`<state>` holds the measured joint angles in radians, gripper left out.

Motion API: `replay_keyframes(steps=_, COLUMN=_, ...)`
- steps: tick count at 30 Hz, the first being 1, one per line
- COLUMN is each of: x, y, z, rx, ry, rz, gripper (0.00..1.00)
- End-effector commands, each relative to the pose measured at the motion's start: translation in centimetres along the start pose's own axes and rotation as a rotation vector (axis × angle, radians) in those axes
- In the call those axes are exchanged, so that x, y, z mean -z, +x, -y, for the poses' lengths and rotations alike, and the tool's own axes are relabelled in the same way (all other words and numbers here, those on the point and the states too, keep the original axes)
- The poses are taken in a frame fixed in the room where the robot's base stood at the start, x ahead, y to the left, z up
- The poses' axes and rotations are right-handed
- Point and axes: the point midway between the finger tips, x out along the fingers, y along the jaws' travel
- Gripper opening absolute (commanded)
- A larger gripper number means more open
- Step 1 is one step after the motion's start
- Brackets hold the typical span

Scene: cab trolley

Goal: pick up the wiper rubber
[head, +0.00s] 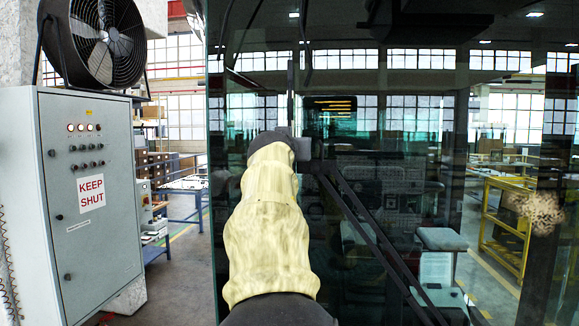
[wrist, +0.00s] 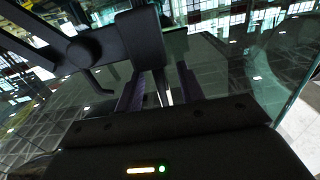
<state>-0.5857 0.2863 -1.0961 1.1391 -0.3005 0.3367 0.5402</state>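My gripper (wrist: 161,92) shows in the wrist view with its two dark fingers apart. A dark block (wrist: 140,42) stands just beyond the fingers; I cannot tell whether it touches them. Nothing is clearly held between them. In the head view my arm in its pale yellow sleeve reaches up to the cab glass, and its end hides the fingers. Dark wiper bars (head: 392,243) run diagonally down the glass to the right from near my arm's end. I cannot tell the wiper rubber apart from these bars. A round dark hub (wrist: 83,51) with a bar shows in the wrist view.
The cab glass (head: 450,130) fills the right side and reflects the hall. A grey control cabinet (head: 90,240) with a KEEP SHUT sign and a large fan (head: 100,40) on top stand at the left. Open floor (head: 183,275) lies between cabinet and cab.

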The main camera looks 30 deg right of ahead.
Motion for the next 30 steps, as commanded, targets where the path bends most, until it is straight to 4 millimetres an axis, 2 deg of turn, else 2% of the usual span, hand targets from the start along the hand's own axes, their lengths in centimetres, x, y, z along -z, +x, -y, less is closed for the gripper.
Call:
replay_keyframes(steps=5, x=0.03, y=-0.01, z=-0.04, rx=-0.001, ry=0.0, rz=0.0, gripper=0.38)
replay_keyframes(steps=11, x=0.03, y=-0.01, z=-0.06, rx=-0.001, ry=0.0, rz=0.0, gripper=0.03)
replay_keyframes(steps=12, x=0.04, y=-0.01, z=-0.06, rx=-0.001, ry=0.0, rz=0.0, gripper=0.0)
replay_keyframes(steps=30, x=0.74, y=-0.4, z=-0.11, rx=-0.001, ry=0.0, rz=-0.004, gripper=0.0)
